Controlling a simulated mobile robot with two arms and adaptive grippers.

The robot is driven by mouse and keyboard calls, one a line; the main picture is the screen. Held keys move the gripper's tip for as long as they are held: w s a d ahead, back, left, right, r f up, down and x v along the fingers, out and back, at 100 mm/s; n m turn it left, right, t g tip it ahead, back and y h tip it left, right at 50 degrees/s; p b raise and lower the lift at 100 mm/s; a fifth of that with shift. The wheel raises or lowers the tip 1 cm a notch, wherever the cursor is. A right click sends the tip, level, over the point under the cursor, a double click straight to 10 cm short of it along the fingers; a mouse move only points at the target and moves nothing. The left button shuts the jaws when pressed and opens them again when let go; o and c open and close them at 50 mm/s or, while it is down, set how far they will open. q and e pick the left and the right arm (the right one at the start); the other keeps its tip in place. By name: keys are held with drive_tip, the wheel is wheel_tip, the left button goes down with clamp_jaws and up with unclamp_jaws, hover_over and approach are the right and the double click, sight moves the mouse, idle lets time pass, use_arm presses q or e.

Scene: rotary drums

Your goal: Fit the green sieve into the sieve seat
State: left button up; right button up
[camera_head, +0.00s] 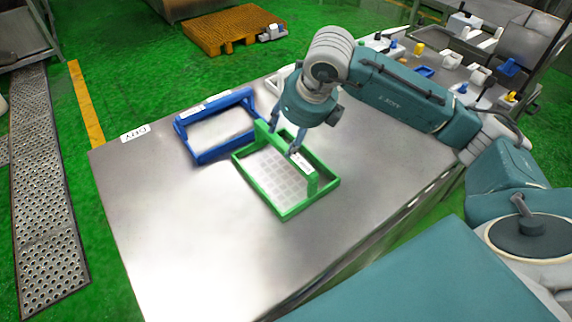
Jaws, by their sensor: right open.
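The green sieve (286,211) is a rectangular frame with a pale perforated mesh and a raised green handle bar with a white label. It lies flat on the steel table (170,235). My right gripper (284,145) points down at the handle bar, with its fingers open around or beside the bar; I cannot tell whether they touch it. My left gripper is out of view. I cannot make out which thing is the sieve seat.
A blue sieve frame (206,155) with a raised handle lies just left of the green one. Several small parts crowd the back right. An orange pallet (230,29) is on the floor behind. The front-left table is clear.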

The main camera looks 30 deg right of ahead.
sight(282, 147)
drive_tip(key=x, duration=0.2)
drive_tip(key=shift+w+f, duration=0.1)
drive_tip(key=shift+f, duration=0.2)
drive_tip(key=shift+w+f+p, duration=0.15)
drive_tip(key=shift+f+p, duration=0.15)
drive_tip(key=shift+f, duration=0.05)
drive_tip(key=shift+a+f, duration=0.1)
drive_tip(key=shift+f, duration=0.1)
drive_tip(key=p+x, duration=0.2)
drive_tip(key=x, duration=0.2)
drive_tip(key=shift+f+p, duration=0.2)
drive_tip(key=shift+p, duration=0.15)
drive_tip(key=shift+w+f, duration=0.15)
drive_tip(key=shift+f, duration=0.15)
drive_tip(key=shift+r, duration=0.1)
drive_tip(key=c, duration=1.1)
clamp_jaws()
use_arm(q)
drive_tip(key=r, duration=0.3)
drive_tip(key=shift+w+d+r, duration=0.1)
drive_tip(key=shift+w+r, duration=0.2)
